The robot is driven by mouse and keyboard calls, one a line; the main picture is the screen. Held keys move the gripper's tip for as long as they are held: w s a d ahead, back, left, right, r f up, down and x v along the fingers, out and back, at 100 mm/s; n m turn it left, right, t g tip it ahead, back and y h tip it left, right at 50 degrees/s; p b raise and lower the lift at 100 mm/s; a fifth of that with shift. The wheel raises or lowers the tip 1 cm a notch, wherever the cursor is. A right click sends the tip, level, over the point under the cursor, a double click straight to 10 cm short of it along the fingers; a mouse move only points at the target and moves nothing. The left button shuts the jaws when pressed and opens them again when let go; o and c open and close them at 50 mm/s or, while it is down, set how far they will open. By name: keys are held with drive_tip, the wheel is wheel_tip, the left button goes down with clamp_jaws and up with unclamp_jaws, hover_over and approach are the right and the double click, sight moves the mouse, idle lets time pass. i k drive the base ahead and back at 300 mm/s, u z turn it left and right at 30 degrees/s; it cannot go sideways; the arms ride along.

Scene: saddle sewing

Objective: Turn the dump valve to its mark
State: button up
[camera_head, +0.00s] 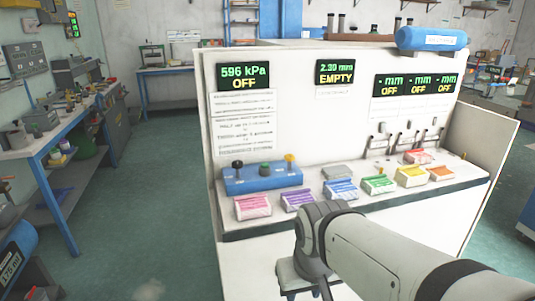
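A blue block (261,179) sits at the left end of the white station's ledge. On it stand a black knob (237,165), a green knob (265,169) and a yellow-topped knob (290,160). I cannot tell which of them, if any, is the dump valve, and no mark is readable at this size. A display (244,77) above the block reads 596 kPa OFF. My white arm reaches in from the lower right and bends downward in front of the station. My gripper cannot be made out, so its opening and any hold are hidden.
Several coloured bins, including a pink one (252,207) and a purple one (299,200), line the ledge right of and below the block. A blue tank (432,39) lies on top of the station. Green floor (165,190) is clear at left.

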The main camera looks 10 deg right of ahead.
sight(289, 158)
drive_tip(key=u, duration=0.15)
drive_tip(key=i, duration=0.95)
drive_tip(key=z, duration=0.1)
